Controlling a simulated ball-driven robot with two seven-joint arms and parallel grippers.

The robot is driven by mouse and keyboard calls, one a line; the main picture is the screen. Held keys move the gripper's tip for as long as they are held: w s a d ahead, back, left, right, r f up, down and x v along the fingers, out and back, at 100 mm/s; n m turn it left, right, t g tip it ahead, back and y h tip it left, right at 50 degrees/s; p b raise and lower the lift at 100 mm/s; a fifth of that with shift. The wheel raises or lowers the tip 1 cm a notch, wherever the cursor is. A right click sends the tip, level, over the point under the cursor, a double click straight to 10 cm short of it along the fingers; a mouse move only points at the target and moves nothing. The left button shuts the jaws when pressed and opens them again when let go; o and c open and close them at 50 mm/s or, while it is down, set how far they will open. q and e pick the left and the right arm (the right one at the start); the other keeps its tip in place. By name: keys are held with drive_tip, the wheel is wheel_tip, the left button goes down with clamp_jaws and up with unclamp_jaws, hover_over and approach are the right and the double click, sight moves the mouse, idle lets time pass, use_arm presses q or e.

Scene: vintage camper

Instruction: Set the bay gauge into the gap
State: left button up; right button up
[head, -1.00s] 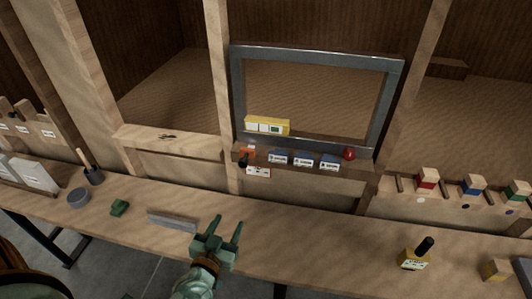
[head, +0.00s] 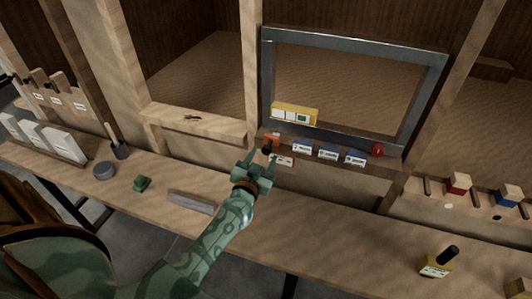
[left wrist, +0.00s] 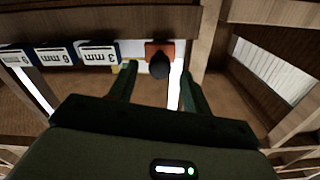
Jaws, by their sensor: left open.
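An orange piece with a black knob (head: 270,141) sits at the left end of the ledge under a grey metal frame (head: 352,43). No label marks it as the bay gauge. It also shows in the left wrist view (left wrist: 160,62), its knob between my fingertips. My left gripper (head: 260,158) is open just in front of the orange piece, with nothing clearly held. The gap is a narrow space beside the wooden post and frame; its bounds are unclear.

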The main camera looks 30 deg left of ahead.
sight(271, 140)
use_arm(q)
drive_tip(key=x, duration=0.3)
drive_tip(key=shift+w, duration=0.15)
clamp_jaws()
drive_tip(key=b+x, duration=0.1)
drive_tip(key=x, duration=0.3)
drive_tip(key=shift+w, duration=0.15)
drive_tip(key=shift+r, duration=0.15)
drive_tip(key=shift+c, duration=0.9)
unclamp_jaws()
drive_tip(key=shift+o, duration=0.9)
drive_tip(key=shift+w, duration=0.1)
